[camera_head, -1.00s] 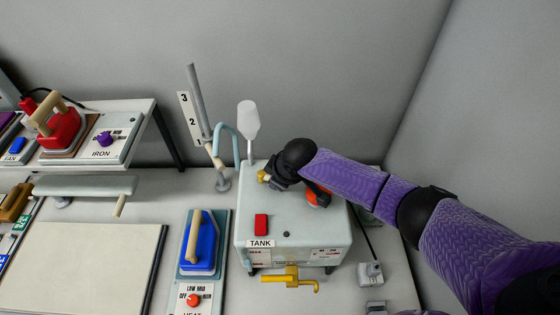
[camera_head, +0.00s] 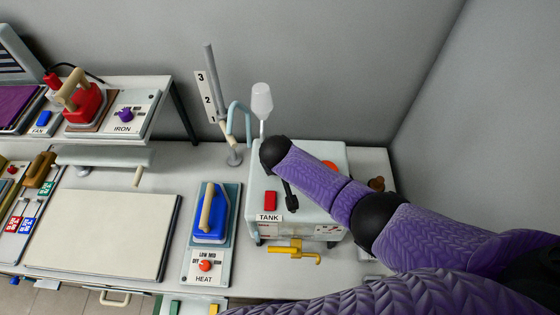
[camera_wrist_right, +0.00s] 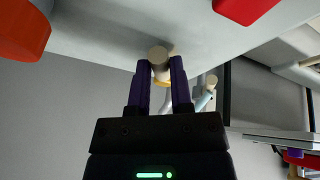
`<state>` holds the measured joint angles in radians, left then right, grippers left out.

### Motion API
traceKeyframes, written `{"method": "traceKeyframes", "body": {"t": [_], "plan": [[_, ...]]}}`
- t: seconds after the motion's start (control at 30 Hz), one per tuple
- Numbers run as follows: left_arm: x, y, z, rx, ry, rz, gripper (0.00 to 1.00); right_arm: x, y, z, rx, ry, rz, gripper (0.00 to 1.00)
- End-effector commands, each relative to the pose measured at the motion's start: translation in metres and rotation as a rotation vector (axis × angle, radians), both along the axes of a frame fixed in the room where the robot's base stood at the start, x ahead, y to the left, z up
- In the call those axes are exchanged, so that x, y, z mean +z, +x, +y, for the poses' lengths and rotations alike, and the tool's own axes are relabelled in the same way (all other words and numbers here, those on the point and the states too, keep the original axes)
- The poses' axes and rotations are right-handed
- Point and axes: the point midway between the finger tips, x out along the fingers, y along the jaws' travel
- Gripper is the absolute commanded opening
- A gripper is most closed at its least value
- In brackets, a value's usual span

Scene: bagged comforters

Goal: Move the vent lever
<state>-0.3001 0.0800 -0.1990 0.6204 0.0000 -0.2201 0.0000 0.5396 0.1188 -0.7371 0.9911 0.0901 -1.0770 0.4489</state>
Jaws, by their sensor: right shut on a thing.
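The light grey-green tank (camera_head: 262,185), labelled TANK, stands right of centre in the head view. My right arm reaches over its top from the right, and the right gripper is mostly hidden by the wrist there. In the right wrist view, my right gripper (camera_wrist_right: 160,64) is shut on a beige round-ended peg (camera_wrist_right: 158,56) with a yellow collar behind it, which looks like the vent lever at the tank top. The head view does not show this peg clearly. My left gripper is not in view.
On the tank top are a red block (camera_head: 270,200) and an orange-red round part (camera_wrist_right: 22,30). A yellow tap (camera_head: 293,251) sticks out in front. A blue iron (camera_head: 210,220) stands to the left. A pole with a 3-2-1 scale (camera_head: 206,95) rises behind.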

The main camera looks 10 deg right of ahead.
Motion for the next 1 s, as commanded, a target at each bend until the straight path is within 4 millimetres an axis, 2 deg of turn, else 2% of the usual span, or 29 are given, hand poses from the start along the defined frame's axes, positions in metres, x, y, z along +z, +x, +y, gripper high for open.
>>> {"method": "traceKeyframes", "body": {"t": [0.43, 0.47, 0.6, 0.63, 0.87, 1.0], "plan": [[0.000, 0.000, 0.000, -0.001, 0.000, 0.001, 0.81, 0.001, 0.001, 0.001, -0.008, 0.001, -0.001, 0.00], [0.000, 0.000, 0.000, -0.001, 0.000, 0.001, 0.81, 0.001, 0.000, 0.001, -0.008, 0.001, -0.001, 0.28], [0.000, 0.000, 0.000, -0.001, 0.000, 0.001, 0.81, 0.000, 0.000, 0.001, -0.008, 0.001, -0.001, 0.58], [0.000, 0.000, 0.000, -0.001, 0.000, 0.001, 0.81, 0.000, 0.000, 0.001, -0.008, 0.001, -0.001, 0.61], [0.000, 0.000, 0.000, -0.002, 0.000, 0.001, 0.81, 0.000, 0.000, 0.001, -0.008, 0.000, -0.001, 0.61], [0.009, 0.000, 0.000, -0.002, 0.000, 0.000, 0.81, 0.012, -0.004, 0.002, -0.007, 0.002, 0.000, 0.61]]}}
